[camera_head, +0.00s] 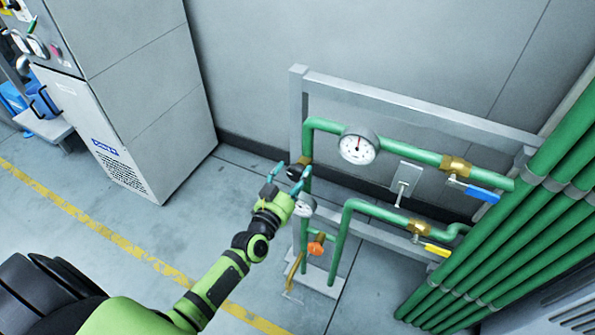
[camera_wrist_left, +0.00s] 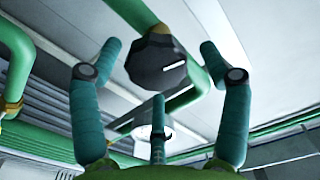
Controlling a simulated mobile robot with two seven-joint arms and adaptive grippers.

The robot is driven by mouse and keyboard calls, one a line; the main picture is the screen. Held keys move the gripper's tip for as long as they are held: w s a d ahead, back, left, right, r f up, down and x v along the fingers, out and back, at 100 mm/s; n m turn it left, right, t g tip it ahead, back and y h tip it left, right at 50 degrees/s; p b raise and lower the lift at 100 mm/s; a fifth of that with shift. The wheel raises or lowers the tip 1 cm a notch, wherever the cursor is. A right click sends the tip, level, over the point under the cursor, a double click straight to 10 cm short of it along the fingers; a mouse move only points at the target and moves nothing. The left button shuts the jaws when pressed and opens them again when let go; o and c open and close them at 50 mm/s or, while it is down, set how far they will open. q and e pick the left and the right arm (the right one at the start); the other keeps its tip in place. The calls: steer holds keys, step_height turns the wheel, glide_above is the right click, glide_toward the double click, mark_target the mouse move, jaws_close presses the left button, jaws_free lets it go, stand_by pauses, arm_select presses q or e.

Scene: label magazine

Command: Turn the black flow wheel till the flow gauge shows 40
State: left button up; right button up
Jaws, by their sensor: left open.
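The black flow wheel (camera_head: 296,168) sits on the green upright pipe at the left of the pipe frame. In the left wrist view the wheel (camera_wrist_left: 156,66) is a faceted dark knob with a white mark line. My left gripper (camera_head: 292,171) is open, its teal fingers spread at the wheel. In the left wrist view two fingers of the left gripper (camera_wrist_left: 160,62) stand left and right of the wheel, apart from it, with a third below. A large white gauge (camera_head: 358,146) has its needle pointing roughly up; its numbers are unreadable. My right gripper is out of view.
A smaller white gauge (camera_head: 304,208) sits below the wheel, beside my gripper. An orange handle (camera_head: 316,247), a blue lever (camera_head: 482,194) and a yellow lever (camera_head: 437,250) are on the pipes. A grey cabinet (camera_head: 150,85) stands left, with open floor before it.

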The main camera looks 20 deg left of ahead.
arm_select(q)
steer(key=shift+w, duration=0.85)
steer(key=c, duration=1.1)
steer(key=shift+c, duration=0.2)
